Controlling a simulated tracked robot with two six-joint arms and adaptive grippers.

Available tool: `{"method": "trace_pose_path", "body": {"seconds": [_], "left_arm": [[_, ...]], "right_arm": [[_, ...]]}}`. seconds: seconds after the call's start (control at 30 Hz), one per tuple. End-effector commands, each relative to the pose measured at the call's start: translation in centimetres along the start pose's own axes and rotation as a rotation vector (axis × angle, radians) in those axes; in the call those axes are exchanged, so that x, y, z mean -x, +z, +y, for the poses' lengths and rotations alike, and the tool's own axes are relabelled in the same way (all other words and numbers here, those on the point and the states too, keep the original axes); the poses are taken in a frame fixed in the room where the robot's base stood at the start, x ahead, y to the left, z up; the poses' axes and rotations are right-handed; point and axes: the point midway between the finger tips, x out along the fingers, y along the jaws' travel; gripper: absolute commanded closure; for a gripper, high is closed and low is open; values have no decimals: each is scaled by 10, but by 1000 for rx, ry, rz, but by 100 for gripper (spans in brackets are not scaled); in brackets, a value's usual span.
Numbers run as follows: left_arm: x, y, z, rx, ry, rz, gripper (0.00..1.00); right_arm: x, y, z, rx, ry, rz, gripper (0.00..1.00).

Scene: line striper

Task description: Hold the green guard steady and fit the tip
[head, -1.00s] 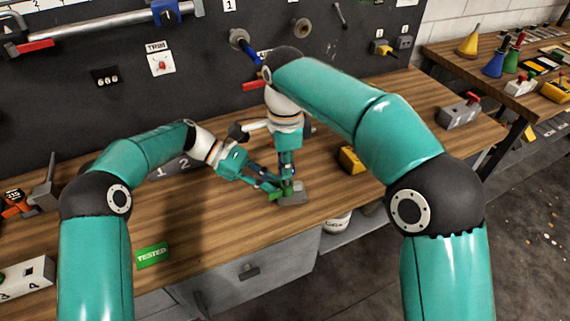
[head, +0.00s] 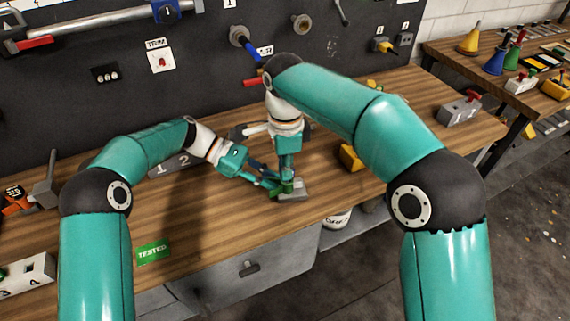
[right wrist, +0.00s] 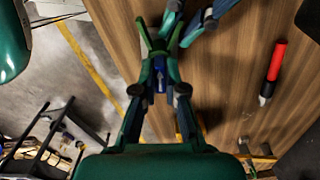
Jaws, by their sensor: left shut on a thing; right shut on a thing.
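The green guard (head: 287,187) stands at a grey block (head: 296,193) near the bench's front edge; the gripper fingers hide much of it. In the right wrist view a bright green part of it (right wrist: 146,36) shows by the fingertips. My left gripper (head: 273,186) reaches in from the left and is shut on the guard. My right gripper (head: 286,180) points down from above, close against the left fingertips. It is shut on a small blue piece, seemingly the tip (right wrist: 160,80), between its fingers. Whether the tip is seated is hidden.
A green TESTED card (head: 153,253) lies at the front left. A yellow block (head: 350,158) is right of the grippers. A grey box with a red lever (head: 459,110) stands farther right. A red pen-like item (right wrist: 275,65) lies on the bench in the right wrist view.

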Motion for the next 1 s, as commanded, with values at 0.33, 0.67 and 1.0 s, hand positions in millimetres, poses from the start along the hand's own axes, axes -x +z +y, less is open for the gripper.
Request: {"method": "trace_pose_path", "body": {"seconds": [0.33, 0.67, 1.0], "left_arm": [[-2, -2, -1, 3, -5, 2, 100], [-2, -2, -1, 3, -5, 2, 100], [-2, -2, -1, 3, -4, 2, 100]], "right_arm": [[-6, 0, 0, 0, 1, 0, 73], [-6, 0, 0, 0, 1, 0, 54], [-6, 0, 0, 0, 1, 0, 44]]}}
